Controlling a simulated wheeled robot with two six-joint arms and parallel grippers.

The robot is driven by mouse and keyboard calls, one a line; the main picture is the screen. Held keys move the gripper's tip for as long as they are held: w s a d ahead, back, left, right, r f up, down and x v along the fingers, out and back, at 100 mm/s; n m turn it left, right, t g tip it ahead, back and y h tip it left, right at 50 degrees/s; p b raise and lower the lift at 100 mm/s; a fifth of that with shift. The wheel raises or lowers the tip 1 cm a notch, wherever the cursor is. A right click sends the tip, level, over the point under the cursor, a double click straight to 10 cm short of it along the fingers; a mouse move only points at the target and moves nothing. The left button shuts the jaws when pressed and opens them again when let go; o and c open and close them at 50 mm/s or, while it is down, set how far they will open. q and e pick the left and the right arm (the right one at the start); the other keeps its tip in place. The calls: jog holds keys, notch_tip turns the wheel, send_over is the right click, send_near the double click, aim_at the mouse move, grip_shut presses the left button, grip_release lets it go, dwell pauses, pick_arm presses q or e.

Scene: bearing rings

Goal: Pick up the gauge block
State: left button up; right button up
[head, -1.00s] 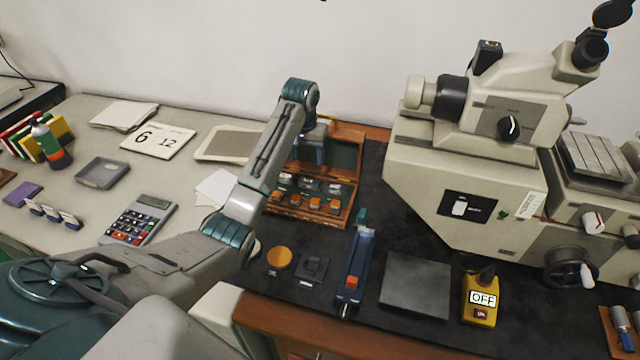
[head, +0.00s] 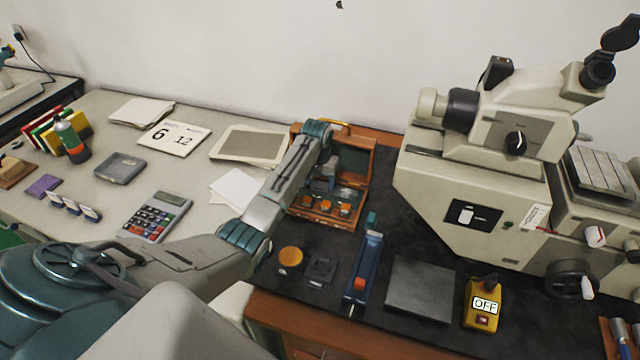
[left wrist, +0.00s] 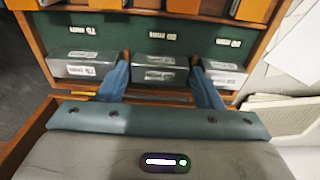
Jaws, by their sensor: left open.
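Silver gauge blocks with printed labels sit in a row in the open wooden case (head: 326,223). The left wrist view shows a left block (left wrist: 85,66), a middle block (left wrist: 160,73) and a right block (left wrist: 222,76) on the green lining. My left gripper (left wrist: 160,75) is open, with one blue finger on each side of the middle block. Nothing shows as gripped, and I cannot tell whether the fingers touch it. In the head view my left gripper (head: 322,184) is low over the case and hides part of the row. My right gripper is not in view.
Orange pieces (head: 325,205) sit in the case's front row. The raised lid (head: 357,160) stands behind the gripper. A blue tool (head: 363,265), a dark plate (head: 419,287) and a yellow OFF switch box (head: 482,303) lie on the black mat. A large machine (head: 470,210) stands at right.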

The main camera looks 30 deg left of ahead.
pick_arm(q)
jog(key=shift+w+f, duration=0.1)
jog(key=shift+f, duration=0.05)
jog(key=c, duration=0.8)
jog(key=shift+r, duration=0.2)
